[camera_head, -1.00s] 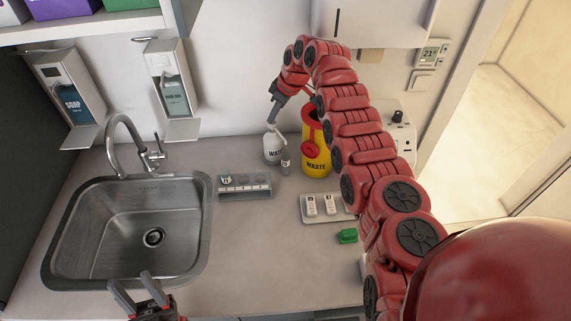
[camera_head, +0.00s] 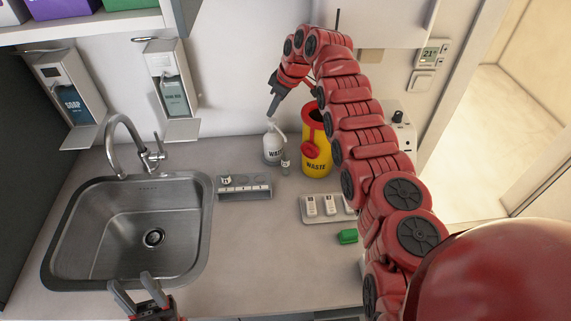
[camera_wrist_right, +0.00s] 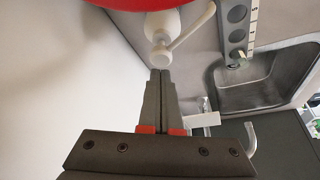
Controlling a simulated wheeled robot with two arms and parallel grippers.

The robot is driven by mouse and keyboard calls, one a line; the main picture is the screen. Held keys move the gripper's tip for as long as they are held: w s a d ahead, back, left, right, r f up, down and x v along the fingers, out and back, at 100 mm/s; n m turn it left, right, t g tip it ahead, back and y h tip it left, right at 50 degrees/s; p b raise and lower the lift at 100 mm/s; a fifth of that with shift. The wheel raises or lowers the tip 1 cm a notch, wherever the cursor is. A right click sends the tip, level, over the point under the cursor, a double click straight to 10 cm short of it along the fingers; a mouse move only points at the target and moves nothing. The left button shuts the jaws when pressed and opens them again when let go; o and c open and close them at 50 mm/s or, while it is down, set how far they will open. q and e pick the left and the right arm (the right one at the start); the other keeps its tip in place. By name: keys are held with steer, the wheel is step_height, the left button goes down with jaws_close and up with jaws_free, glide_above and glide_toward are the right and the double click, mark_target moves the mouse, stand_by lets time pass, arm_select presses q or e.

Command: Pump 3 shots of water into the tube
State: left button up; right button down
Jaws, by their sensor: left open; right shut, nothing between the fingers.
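The white pump bottle labelled "WATER" (camera_head: 272,151) stands upright on the counter near the back wall. A small grey tube (camera_head: 286,161) stands at its front right; its contents cannot be seen. My right gripper (camera_head: 272,111) is shut and empty, pointing down just above the pump head, with a small gap seeming to show. In the right wrist view its closed fingertips (camera_wrist_right: 161,74) are close to the white pump head and spout (camera_wrist_right: 164,48). My left gripper (camera_head: 136,290) is open and empty at the front edge, below the sink.
A yellow waste bin (camera_head: 316,165) stands right of the bottle. A grey rack (camera_head: 258,192) sits in front, left. A tray with white cassettes (camera_head: 324,217) and a green item (camera_head: 347,237) lie front right. The sink (camera_head: 110,235) is at left. The middle counter is clear.

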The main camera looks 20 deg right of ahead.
steer(key=shift+f, duration=0.1)
steer(key=shift+f+b, duration=0.95)
steer(key=shift+f, duration=0.35)
steer(key=shift+s, duration=0.1)
steer(key=shift+r, duration=1.35)
